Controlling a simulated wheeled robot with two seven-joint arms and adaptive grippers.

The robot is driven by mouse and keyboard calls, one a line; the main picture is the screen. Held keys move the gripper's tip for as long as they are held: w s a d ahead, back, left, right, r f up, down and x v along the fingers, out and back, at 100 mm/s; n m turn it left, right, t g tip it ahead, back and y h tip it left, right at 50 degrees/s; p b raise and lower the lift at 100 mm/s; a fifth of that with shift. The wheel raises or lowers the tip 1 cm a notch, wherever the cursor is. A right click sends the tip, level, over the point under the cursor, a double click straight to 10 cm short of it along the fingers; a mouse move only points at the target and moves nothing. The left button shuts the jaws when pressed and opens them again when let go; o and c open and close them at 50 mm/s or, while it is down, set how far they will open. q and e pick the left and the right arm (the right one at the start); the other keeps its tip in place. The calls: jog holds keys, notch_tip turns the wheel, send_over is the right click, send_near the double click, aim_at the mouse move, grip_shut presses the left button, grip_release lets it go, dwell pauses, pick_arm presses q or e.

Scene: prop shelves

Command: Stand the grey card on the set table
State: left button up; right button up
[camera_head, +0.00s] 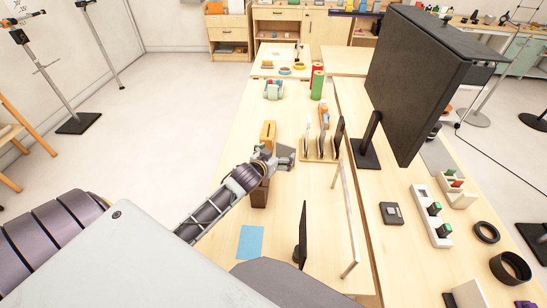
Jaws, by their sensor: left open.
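A flat grey piece (286,154), which looks like the grey card, is at the fingers of my left gripper (275,160), over the light wooden table (240,133). My left gripper is open; whether it touches the grey piece cannot be told. A dark brown block (260,194) is partly hidden behind my left arm. A yellow-brown wooden block (268,132) stands just beyond the gripper. My right gripper does not show. Which surface is the set table is not clear from this view.
A blue card (250,242) lies flat nearer me. A thin dark panel (301,240) and a metal frame (349,270) stand to its right. A large black monitor (420,85) stands on the right table.

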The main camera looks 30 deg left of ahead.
pick_arm(q)
jog(key=shift+v, duration=1.45)
